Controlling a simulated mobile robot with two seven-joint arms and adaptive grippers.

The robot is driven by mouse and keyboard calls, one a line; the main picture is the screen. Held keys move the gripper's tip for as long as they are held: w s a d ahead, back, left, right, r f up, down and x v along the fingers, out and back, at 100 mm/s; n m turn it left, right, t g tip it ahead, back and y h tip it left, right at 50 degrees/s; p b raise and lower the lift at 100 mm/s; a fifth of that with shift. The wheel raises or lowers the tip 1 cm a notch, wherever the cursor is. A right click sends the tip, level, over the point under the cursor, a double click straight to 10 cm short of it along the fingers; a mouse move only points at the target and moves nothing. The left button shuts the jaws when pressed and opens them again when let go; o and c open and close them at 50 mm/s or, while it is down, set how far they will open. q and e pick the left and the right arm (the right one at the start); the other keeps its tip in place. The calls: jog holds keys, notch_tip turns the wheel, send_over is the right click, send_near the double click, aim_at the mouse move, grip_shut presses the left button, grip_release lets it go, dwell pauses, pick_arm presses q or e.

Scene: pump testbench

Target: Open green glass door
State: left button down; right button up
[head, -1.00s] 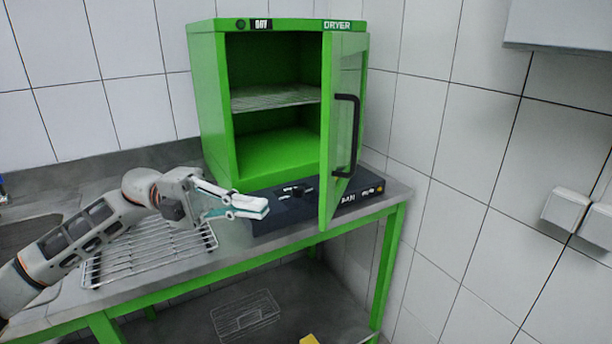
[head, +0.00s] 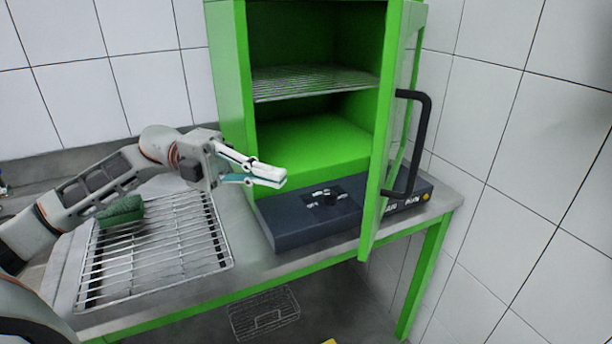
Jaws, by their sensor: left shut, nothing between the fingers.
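The green dryer cabinet (head: 229,75) stands on the bench with its front open. Its green-framed glass door (head: 392,140) is swung wide on the right side, seen nearly edge-on. The black door handle (head: 424,140) is on the door's right face. Inside the cabinet are a wire shelf (head: 315,82) and a bare green floor. My left gripper (head: 284,179) is shut and empty, in front of the cabinet's lower left side and clear of the door. My right gripper is not in view.
A dark box (head: 300,225) lies under the cabinet. A wire rack (head: 165,255) and a green sponge-like block (head: 121,210) are on the bench at left. A wire basket (head: 264,312) sits below. A tiled wall (head: 500,130) is close on the right.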

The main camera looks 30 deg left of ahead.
aim_at(366, 200)
pick_arm(q)
jog(key=d+p, duration=0.1)
jog(key=d, duration=0.5)
jog(key=d+p, duration=0.1)
jog(key=d, duration=0.5)
jog(key=shift+w+r, duration=0.15)
jog(key=shift+w, duration=0.05)
jog(key=shift+w+d, duration=0.1)
jog(key=shift+d, duration=0.55)
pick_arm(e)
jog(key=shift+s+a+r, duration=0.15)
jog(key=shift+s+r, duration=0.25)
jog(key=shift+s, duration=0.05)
pick_arm(q)
jog(key=shift+d, duration=0.1)
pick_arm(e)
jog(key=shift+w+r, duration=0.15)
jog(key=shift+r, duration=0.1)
